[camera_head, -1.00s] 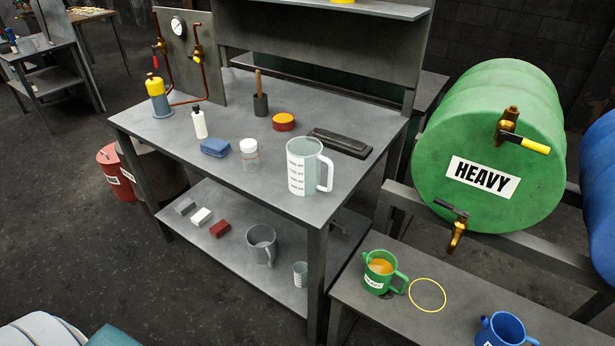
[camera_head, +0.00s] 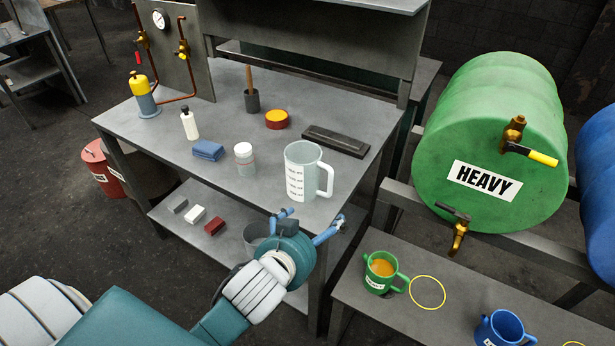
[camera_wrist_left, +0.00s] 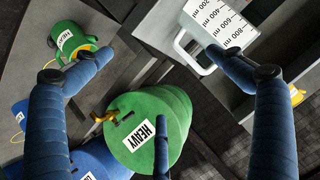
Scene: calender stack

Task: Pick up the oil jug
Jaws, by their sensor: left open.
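A green jug (camera_head: 375,284) with amber liquid and a white label stands upright on the low bench at right, its handle to the right. It also shows at upper left in the left wrist view (camera_wrist_left: 83,36), partly behind a finger. A clear measuring jug (camera_head: 305,165) stands on the workbench near its front right corner; the left wrist view shows its scale and handle (camera_wrist_left: 222,22). I cannot tell which one is called the oil jug. My left gripper (camera_head: 311,222) is open and empty in front of the workbench edge, just below the measuring jug. My right gripper is not in view.
A blue jug (camera_head: 503,328) and yellow rings are on that bench. A white-capped jar (camera_head: 246,160), blue cloth (camera_head: 208,150) and black tray (camera_head: 335,141) lie on the workbench (camera_head: 165,140).

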